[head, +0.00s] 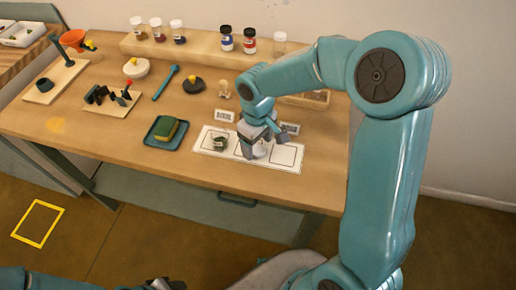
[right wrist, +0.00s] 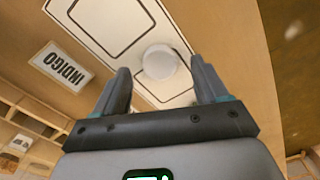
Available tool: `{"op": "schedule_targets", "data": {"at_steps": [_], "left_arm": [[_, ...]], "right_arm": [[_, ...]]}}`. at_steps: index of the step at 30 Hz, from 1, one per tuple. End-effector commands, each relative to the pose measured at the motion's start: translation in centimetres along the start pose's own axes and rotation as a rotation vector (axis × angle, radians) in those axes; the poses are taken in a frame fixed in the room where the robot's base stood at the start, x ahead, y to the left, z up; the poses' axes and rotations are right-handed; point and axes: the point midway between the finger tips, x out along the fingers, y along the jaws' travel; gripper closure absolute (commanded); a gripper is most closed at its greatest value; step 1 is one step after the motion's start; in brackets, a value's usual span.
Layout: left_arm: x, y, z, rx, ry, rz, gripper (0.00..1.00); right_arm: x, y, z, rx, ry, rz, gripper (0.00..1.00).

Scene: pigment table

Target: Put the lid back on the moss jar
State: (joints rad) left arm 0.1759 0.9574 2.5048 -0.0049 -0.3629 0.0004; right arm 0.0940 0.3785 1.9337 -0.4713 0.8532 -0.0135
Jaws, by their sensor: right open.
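A round white piece (right wrist: 160,62), which looks like a lid, sits on the mat in the right wrist view. I cannot tell whether it lies flat or tops a jar. My left gripper (head: 165,284) barely shows at the bottom edge.
An INDIGO card (right wrist: 62,67) stands behind the mat. A dark round piece (head: 193,86) and a blue tool (head: 166,82) lie behind. Several jars stand on the rear shelf (head: 200,45).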

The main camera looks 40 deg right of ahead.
Motion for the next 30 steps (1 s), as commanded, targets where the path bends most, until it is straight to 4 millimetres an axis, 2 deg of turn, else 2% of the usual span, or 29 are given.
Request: {"op": "schedule_targets", "data": {"at_steps": [4,14,19,20,30], "left_arm": [[-0.01,0.0,-0.01,0.0,0.0,0.0,0.57],[0.0,0.0,0.0,0.0,0.0,0.0,0.57],[0.01,0.0,-0.01,0.0,0.0,0.0,0.57],[0.01,0.0,-0.01,0.0,0.0,0.0,0.57],[-0.01,0.0,-0.01,0.0,0.0,0.0,0.57]], "right_arm": [[1.17,-0.01,0.02,0.001,0.0,-0.001,0.27],[1.21,0.0,-0.01,0.001,0.001,-0.001,0.27],[1.19,0.0,-0.01,0.001,0.001,-0.001,0.82],[1.19,0.0,-0.01,0.001,0.001,-0.001,0.85],[0.89,0.02,-0.03,0.001,0.002,0.0,0.85]]}}
